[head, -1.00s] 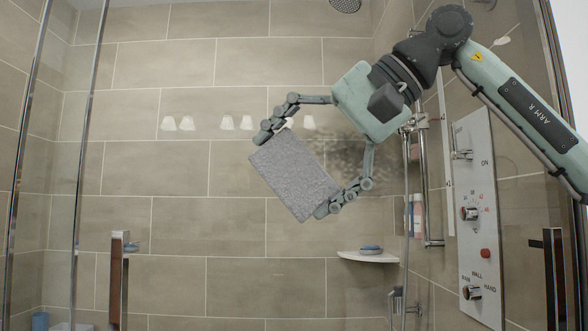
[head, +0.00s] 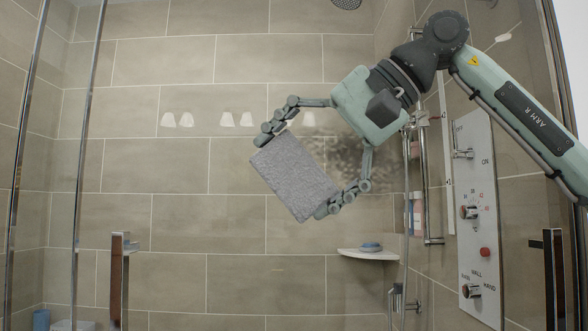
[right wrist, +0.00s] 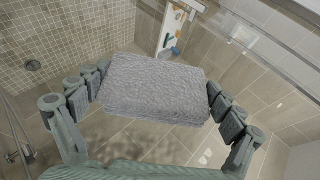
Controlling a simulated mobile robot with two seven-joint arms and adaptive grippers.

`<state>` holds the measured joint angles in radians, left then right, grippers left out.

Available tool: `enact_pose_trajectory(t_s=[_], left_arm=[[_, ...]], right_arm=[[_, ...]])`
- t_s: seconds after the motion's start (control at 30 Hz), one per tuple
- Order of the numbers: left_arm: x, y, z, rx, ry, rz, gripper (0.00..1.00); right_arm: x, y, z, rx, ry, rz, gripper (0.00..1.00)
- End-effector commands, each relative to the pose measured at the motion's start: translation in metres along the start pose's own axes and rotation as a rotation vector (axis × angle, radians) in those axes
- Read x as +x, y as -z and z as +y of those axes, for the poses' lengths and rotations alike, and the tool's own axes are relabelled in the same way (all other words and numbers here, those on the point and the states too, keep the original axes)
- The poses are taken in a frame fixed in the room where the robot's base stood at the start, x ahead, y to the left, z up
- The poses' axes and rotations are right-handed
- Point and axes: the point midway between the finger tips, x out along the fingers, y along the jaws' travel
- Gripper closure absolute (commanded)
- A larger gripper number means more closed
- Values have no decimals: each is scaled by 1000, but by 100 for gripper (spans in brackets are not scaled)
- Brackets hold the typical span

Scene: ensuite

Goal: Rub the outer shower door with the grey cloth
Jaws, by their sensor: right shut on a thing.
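The grey cloth (head: 296,180) is a thick, rough rectangular pad, held tilted in the middle of the head view. My right gripper (head: 297,172) is shut on it, with fingers at two opposite ends. In the right wrist view the cloth (right wrist: 156,88) spans between the fingers. The shower door is clear glass, seen mainly by its metal edges and upright handles (head: 119,280). A mottled smear (head: 345,155) shows behind the gripper, seemingly on the glass. I cannot tell whether the cloth touches the glass. My left gripper is not in view.
Through the glass are a tiled wall (head: 180,225), a corner shelf (head: 367,254) with a blue item, and a white control panel (head: 477,210) with knobs. Another upright handle (head: 554,280) stands at the right.

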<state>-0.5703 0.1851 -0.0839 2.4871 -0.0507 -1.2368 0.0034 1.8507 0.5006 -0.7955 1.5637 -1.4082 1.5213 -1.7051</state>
Motion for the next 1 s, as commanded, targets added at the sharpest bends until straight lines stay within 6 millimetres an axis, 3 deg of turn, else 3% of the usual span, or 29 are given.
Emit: enact_pose_trajectory(t_s=[0.63,1.0], left_arm=[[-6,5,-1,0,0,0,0],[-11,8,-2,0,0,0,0]], right_arm=[[4,10,0,1,1,0,34],[-16,18,17,3,1,0,34]])
